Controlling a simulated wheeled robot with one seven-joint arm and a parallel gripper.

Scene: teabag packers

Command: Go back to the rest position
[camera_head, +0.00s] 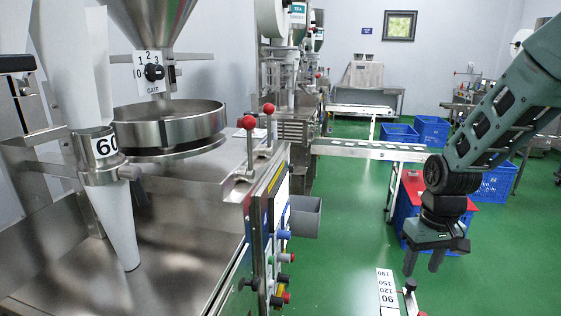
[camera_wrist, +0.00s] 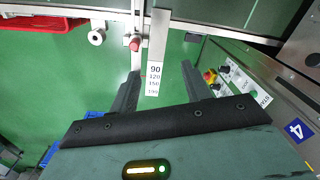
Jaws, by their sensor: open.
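My gripper (camera_head: 424,263) hangs at the right of the head view, pointing down, with its two fingers apart and nothing between them. My dark green arm reaches it from the upper right. In the wrist view my gripper (camera_wrist: 161,88) also shows open and empty, its fingers on either side of a scale plate (camera_wrist: 154,78) marked 90, 120, 150 and 190, which lies beyond them. The scale plate also shows in the head view (camera_head: 386,288), below and left of the gripper. The gripper appears to touch nothing.
A steel packing machine with a control panel (camera_head: 270,235) and red-knobbed levers (camera_head: 249,122) stands at left. A conveyor (camera_head: 365,150) and blue crates (camera_head: 432,130) stand behind. Green floor (camera_head: 335,245) is open between machine and gripper.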

